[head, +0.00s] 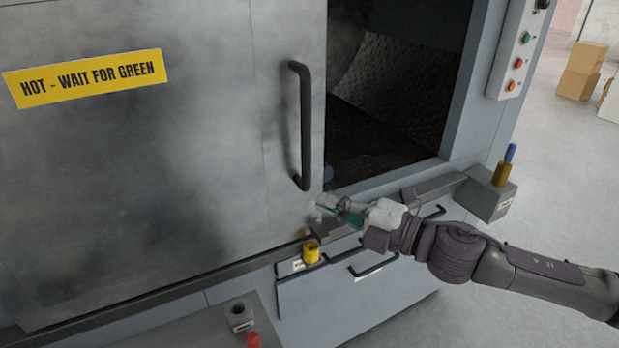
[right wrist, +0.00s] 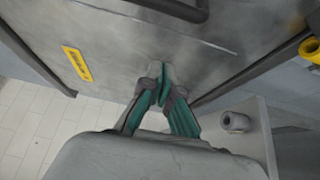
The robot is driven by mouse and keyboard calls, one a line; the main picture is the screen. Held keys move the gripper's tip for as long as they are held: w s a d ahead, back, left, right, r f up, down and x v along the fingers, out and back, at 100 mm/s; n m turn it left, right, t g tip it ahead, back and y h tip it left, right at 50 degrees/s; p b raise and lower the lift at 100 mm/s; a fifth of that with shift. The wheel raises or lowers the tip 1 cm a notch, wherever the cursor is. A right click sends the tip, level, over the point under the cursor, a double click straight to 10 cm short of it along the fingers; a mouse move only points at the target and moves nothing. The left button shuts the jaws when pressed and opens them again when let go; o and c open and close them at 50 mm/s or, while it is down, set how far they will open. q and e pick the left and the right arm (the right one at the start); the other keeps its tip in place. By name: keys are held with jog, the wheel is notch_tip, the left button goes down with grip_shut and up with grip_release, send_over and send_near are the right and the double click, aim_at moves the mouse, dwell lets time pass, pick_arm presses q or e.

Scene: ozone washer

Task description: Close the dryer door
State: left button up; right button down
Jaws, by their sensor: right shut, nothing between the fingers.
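The dryer door (head: 150,150) is a large grey metal sliding panel with a yellow "HOT - WAIT FOR GREEN" sign (head: 85,78). It covers the left of the machine front and leaves the dark dryer opening (head: 395,90) uncovered on the right. Its black vertical handle (head: 300,125) is near its right edge. My right gripper (head: 325,204) is shut and empty, below the handle at the door's lower right corner. In the right wrist view the green-padded fingers (right wrist: 162,90) point at the door panel (right wrist: 150,45); I cannot tell whether they touch it. My left gripper is not in view.
A control box (head: 518,50) with buttons is right of the opening. A grey block (head: 487,195) with a yellow and blue peg juts out at the lower right. A yellow socket (head: 311,252) and drawer handles (head: 372,268) sit below the rail. Cardboard boxes (head: 582,70) stand far right.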

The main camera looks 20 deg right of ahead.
aim_at(306, 181)
jog(key=shift+w+a+p, duration=0.25)
jog(key=shift+w+p, duration=1.35)
jog(key=shift+w, duration=0.5)
jog(key=shift+w+a+p, duration=0.2)
jog(key=shift+w+p, duration=1.35)
jog(key=shift+w, duration=0.55)
